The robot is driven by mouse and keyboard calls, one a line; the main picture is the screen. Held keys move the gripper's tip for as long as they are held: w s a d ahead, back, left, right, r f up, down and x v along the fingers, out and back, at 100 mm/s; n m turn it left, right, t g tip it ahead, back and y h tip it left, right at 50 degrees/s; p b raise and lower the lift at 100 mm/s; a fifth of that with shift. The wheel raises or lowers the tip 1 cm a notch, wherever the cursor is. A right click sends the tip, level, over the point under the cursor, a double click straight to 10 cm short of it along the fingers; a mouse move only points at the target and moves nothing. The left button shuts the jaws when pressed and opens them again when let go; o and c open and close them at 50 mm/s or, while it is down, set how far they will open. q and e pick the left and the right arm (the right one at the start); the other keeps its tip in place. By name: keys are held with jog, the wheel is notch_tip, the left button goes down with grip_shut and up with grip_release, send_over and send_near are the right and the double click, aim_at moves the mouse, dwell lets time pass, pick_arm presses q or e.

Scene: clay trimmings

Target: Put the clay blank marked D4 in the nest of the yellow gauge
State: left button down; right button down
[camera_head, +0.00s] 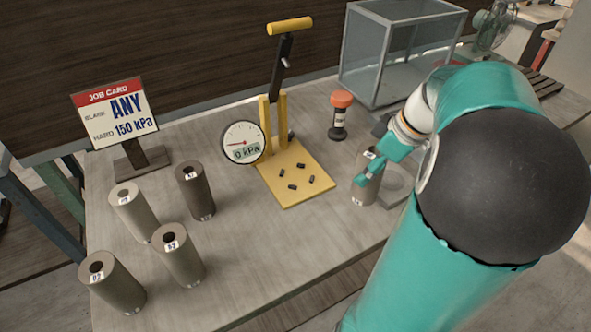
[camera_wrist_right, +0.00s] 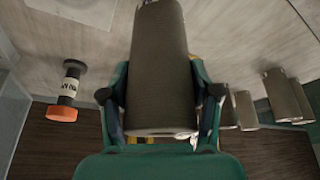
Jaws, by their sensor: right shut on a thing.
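My right gripper (camera_head: 371,171) is shut on a grey-brown clay blank (camera_head: 364,190), upright at the right of the table. Its small white label is partly covered and I cannot read it. I cannot tell whether its foot touches the table. In the right wrist view the same blank (camera_wrist_right: 160,70) stands between the two fingers. The yellow gauge (camera_head: 283,188) stands left of it, with a flat plate, a raised lever and a dial reading 0 kPa. Several black pegs mark the nest on the plate, which is empty. My left gripper is out of view.
Several other hollow blanks (camera_head: 179,255) stand at the left front. An orange-capped bottle (camera_head: 338,118) stands behind the plate's right side. A glass case (camera_head: 390,60) is at the back right.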

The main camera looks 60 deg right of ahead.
jog(key=shift+w+d+f+p, duration=0.15)
jog(key=shift+w+f+p, duration=0.65)
jog(key=shift+w, duration=2.15)
jog(key=shift+w+d+f+p, duration=0.25)
jog(key=shift+w+p, duration=0.95)
jog(key=shift+w, duration=1.7)
jog(key=shift+w+d+f+p, duration=0.1)
jog(key=shift+w+f+p, duration=0.75)
jog(key=shift+w, duration=2.1)
jog(key=shift+r, duration=0.15)
jog(key=shift+c, duration=1.2)
grip_release()
jog(key=shift+a, duration=0.1)
